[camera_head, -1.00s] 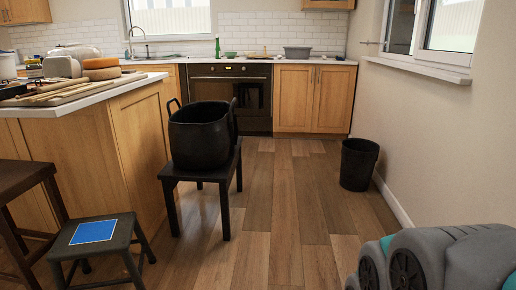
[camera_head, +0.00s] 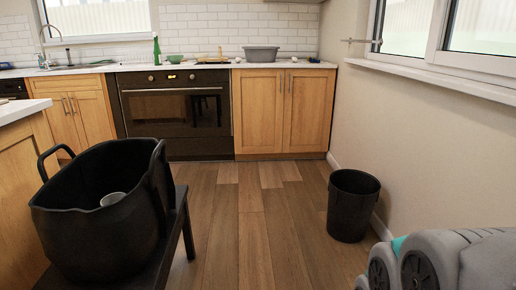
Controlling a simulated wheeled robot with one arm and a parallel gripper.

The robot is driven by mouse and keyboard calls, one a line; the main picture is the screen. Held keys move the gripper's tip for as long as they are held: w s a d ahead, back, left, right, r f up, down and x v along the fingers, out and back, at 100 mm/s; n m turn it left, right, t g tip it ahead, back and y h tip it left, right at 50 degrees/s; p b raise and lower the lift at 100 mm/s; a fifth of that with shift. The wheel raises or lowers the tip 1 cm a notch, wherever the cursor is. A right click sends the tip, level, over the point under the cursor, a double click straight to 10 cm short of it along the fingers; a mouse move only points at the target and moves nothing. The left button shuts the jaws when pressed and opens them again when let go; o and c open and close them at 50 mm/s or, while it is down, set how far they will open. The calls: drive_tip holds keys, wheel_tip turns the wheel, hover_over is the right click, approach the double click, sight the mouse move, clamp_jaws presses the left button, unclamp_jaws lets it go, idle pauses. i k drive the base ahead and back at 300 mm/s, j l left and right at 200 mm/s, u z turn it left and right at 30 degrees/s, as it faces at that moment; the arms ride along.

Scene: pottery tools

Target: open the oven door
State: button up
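The black oven (camera_head: 174,118) is built into the wooden cabinets along the far wall. Its door (camera_head: 175,112) is closed, with a dark glass front and a long horizontal handle (camera_head: 172,90) near the top. Two knobs and a small lit display sit on the panel above. Part of my grey arm (camera_head: 440,262) shows at the lower right. My gripper is not in view.
A large black pot (camera_head: 75,240) with a light cup (camera_head: 112,198) inside stands on a dark stool (camera_head: 188,228) at the left front. A black bin (camera_head: 352,208) stands near the right wall. The wooden floor (camera_head: 240,230) between them is clear up to the oven.

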sight(192, 110)
drive_tip(key=i, duration=0.7)
drive_tip(key=i+l+u, duration=0.15)
drive_tip(key=i, duration=1.25)
drive_tip(key=i+j+u, duration=0.15)
drive_tip(key=i+u, duration=0.25)
drive_tip(key=i, duration=0.6)
drive_tip(key=i+l+u, duration=0.15)
drive_tip(key=i+u, duration=0.25)
drive_tip(key=i, duration=0.6)
